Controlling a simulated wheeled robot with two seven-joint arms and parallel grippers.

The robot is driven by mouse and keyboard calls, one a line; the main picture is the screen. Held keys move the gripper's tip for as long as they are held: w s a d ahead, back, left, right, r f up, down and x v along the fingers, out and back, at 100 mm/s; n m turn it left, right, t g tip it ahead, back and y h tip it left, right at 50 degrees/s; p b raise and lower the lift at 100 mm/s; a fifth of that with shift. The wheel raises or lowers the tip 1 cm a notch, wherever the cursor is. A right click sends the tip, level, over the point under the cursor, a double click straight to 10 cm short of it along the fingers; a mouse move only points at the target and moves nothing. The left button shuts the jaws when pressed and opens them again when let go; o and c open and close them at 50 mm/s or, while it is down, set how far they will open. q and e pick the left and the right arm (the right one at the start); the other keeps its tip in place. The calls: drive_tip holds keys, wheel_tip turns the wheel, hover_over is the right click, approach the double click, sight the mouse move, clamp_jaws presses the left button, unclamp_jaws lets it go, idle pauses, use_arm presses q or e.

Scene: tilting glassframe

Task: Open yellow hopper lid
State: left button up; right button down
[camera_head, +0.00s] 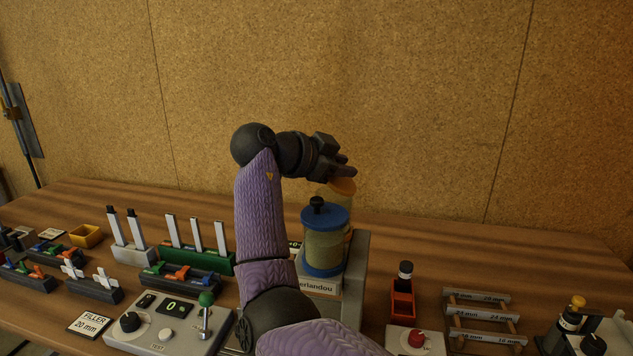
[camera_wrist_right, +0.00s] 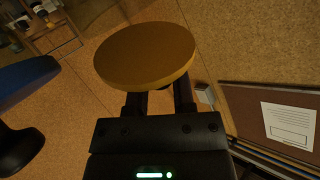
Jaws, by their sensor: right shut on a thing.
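The yellow lid (camera_head: 343,186) shows just under my right gripper (camera_head: 346,172) in the head view, above the pale yellow hopper body, which is mostly hidden behind the blue-lidded hopper. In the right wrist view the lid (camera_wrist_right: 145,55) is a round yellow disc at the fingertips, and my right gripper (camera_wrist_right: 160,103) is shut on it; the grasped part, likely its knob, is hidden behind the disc. I cannot tell how far the lid stands clear of its hopper. My left gripper is not in view.
The blue-lidded hopper (camera_head: 325,238) stands directly in front, its black knob upright; its blue lid (camera_wrist_right: 28,75) shows at left in the wrist view. A control box with a green-knobbed lever (camera_head: 206,300) and several racks fill the left. A small rack (camera_head: 480,315) stands right.

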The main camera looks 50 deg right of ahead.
drive_tip(key=shift+s+d+r+m+t+y+p, duration=0.2)
drive_tip(key=shift+s+r+m+t+y+p, duration=0.1)
drive_tip(key=shift+s+m+t+y, duration=0.15)
drive_tip(key=shift+s+d+r+m+t+y+p, duration=0.2)
drive_tip(key=shift+s+m+t+y+p, duration=0.2)
drive_tip(key=shift+m+t+y+p, duration=0.15)
drive_tip(key=shift+s+d+r+m+t+y+p, duration=0.1)
drive_tip(key=shift+s+d+m+t+y+p, duration=0.1)
drive_tip(key=shift+s+m+t+y+p, duration=0.3)
drive_tip(key=s+m+t+y+p, duration=0.1)
drive_tip(key=t, duration=0.1)
drive_tip(key=s+d+t+y+p, duration=0.1)
drive_tip(key=shift+d+f+m+t, duration=0.1)
drive_tip(key=shift+f+m+t, duration=0.3)
drive_tip(key=shift+s, duration=0.1)
drive_tip(key=shift+f, duration=0.1)
drive_tip(key=shift+c, duration=2.4)
unclamp_jaws()
